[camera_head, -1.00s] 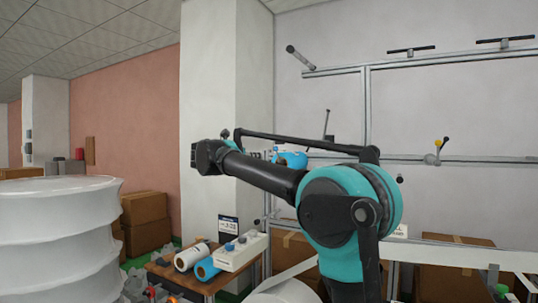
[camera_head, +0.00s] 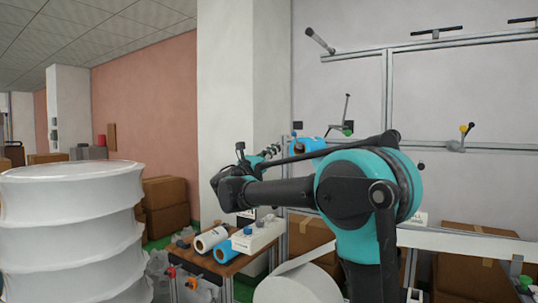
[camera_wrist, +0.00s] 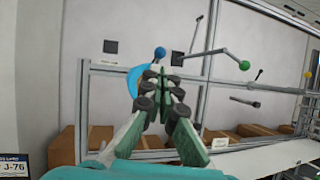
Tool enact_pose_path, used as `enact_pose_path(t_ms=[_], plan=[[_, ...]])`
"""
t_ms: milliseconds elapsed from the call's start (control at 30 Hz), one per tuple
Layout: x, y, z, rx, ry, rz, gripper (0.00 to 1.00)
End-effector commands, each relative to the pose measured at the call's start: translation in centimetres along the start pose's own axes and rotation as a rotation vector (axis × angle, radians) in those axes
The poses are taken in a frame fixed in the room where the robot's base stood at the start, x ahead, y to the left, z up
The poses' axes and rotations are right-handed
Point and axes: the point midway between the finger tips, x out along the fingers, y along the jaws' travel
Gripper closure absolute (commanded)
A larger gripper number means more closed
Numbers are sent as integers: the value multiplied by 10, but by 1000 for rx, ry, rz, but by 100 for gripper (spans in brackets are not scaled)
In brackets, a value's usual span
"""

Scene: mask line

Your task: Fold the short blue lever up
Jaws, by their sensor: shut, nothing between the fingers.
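The short blue lever shows as a blue ball knob (camera_wrist: 160,52) just beyond my fingertips in the wrist view. Its arm is mostly hidden behind my gripper (camera_wrist: 166,78). A curved blue part (camera_wrist: 134,80) shows just left of my fingers. My gripper (camera_head: 274,149) is left of that part, shut and empty. I cannot tell whether it touches the lever.
A longer lever with a green ball (camera_wrist: 244,65) is right of the blue knob. A yellow-tipped lever (camera_head: 465,133) is farther right on the metal frame. A table with rolls (camera_head: 210,239) and a white switch box (camera_head: 258,235) stands below.

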Motion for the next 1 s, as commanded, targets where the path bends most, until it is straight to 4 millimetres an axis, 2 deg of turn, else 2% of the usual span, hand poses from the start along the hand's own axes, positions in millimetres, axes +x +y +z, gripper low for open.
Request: enact_pose_path(t_ms=[33,200,400,600,1000], plan=[[12,-1,0,-2,0,-3,100],[42,0,0,-2,0,-2,100],[64,0,0,-2,0,-1,100],[71,0,0,-1,0,0,100],[72,0,1,-2,11,0,100]])
